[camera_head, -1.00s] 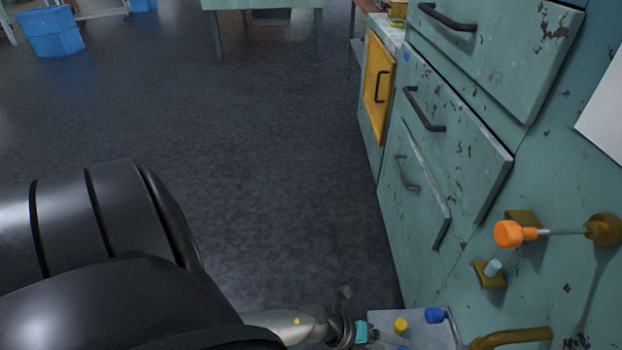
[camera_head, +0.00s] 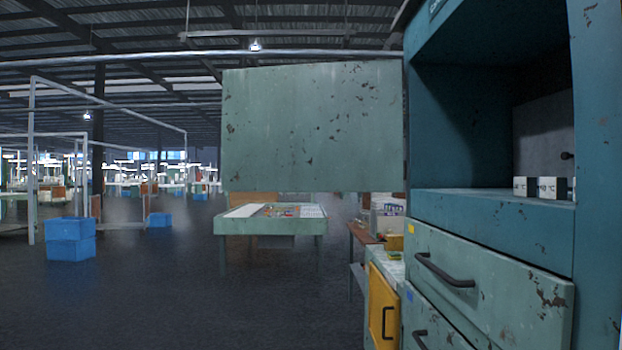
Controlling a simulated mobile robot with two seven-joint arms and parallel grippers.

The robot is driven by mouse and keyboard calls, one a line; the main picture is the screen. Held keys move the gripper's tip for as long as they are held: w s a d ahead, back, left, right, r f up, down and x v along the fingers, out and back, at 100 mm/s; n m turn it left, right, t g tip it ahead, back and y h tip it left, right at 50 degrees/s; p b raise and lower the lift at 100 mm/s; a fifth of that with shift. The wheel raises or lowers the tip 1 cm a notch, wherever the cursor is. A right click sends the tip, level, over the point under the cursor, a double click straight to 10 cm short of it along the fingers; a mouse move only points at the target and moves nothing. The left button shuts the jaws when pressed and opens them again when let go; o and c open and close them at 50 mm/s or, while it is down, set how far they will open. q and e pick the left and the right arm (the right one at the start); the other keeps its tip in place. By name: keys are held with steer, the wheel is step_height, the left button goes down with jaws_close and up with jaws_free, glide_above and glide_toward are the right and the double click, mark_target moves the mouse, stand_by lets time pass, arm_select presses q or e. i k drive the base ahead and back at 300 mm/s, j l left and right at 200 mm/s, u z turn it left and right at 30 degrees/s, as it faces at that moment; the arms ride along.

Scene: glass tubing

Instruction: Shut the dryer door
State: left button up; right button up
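The dryer door (camera_head: 313,125) is a flat, worn green panel with dark chipped spots. It stands wide open, sticking out to the left from the cabinet at its right edge. The dryer (camera_head: 490,210) is a blue-green cabinet at the right, its compartment (camera_head: 455,130) open to view. Two small white-faced blocks (camera_head: 525,187) with "°C" marks show at the compartment's right. Neither of my grippers is in view.
Drawers with black handles (camera_head: 445,270) lie below the compartment. A yellow cabinet door (camera_head: 383,308) is further down. A green table (camera_head: 270,228) stands behind the door, and blue crates (camera_head: 71,239) sit at the left. The dark floor (camera_head: 200,300) in front is clear.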

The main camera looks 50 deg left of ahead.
mark_target(338, 127)
steer(key=j+z, duration=0.15)
steer(key=j, duration=0.55)
steer(key=j+z, duration=0.15)
steer(key=j, duration=0.6)
steer(key=k+j+z, duration=0.15)
steer(key=j, duration=0.55)
steer(key=j+z, duration=0.15)
steer(key=j, duration=0.45)
steer(key=j+z, duration=0.2)
steer(key=j, duration=0.35)
steer(key=k+j+z, duration=0.15)
steer(key=j, duration=0.45)
steer(key=k+j+z, duration=0.15)
steer(key=j, duration=0.4)
steer(key=k+j+z, duration=0.15)
steer(key=j, duration=0.3)
steer(key=k+j+z, duration=0.15)
steer(key=j, duration=0.3)
steer(key=k+j+z, duration=0.15)
steer(key=j, duration=0.25)
steer(key=k+j+z, duration=0.35)
steer(key=k+j, duration=0.15)
steer(key=j, duration=0.2)
